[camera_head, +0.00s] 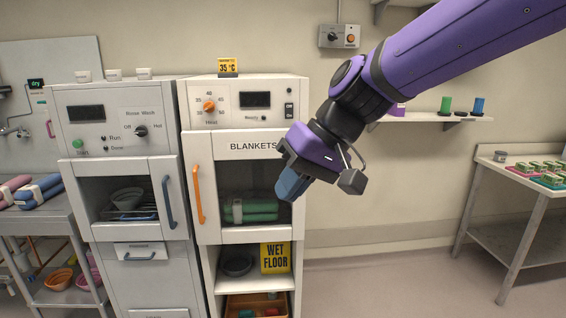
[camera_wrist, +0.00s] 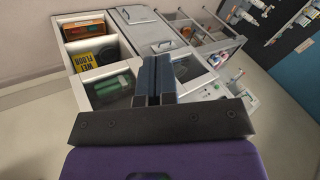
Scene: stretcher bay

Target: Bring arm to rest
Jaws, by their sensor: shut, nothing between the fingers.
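My purple arm reaches in from the upper right in the head view. My gripper (camera_head: 290,186) hangs in the air in front of the right side of the blanket warmer (camera_head: 205,150), angled down and to the left. Its blue fingers are together and hold nothing. In the wrist view the shut fingers (camera_wrist: 153,78) point toward the cabinets. The warmer's door, with an orange handle (camera_head: 198,194), looks shut. Green rolled blankets (camera_head: 250,211) show through its window. I cannot tell how far the fingertips are from the door.
A bowl washer (camera_head: 115,180) with a blue handle stands left of the warmer. A yellow wet floor sign (camera_head: 275,258) and a dark bowl (camera_head: 237,266) sit on the warmer's open lower shelf. A wall shelf (camera_head: 435,118) and a side table (camera_head: 520,185) are at right. Floor between is clear.

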